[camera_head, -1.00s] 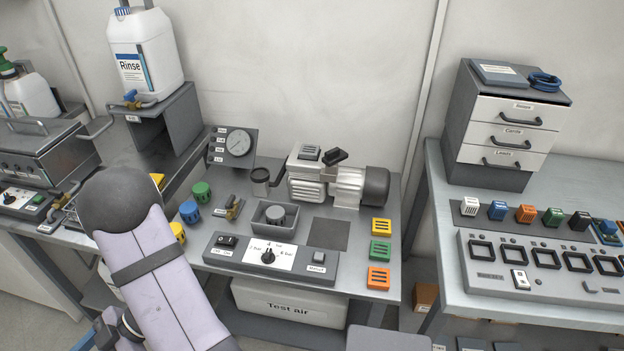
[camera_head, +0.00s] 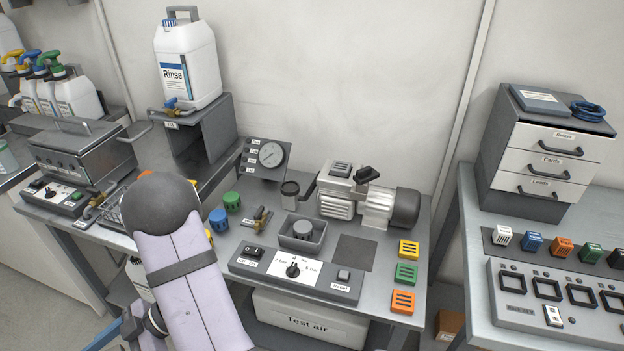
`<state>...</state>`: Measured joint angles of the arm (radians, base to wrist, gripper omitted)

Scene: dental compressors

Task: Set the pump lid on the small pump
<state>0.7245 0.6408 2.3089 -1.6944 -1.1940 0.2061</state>
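A small pump (camera_head: 358,203) sits at the back of the middle bench, with a ribbed silver body and a dark rounded motor end at right. A black part (camera_head: 367,175) is on top of it. I cannot tell for certain which piece is the pump lid. A grey round ribbed piece (camera_head: 303,229) stands in a small grey tray (camera_head: 289,241) in front of the pump. My arm rises at the lower left with its dark rounded joint by the bench's left side. My gripper is not in view.
A control panel (camera_head: 262,276) with switch and dial lies along the bench front. Blue (camera_head: 218,220) and green (camera_head: 232,201) knobs stand at left. Yellow (camera_head: 409,248), green and orange blocks line the right edge. A dark square pad (camera_head: 355,252) is bare.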

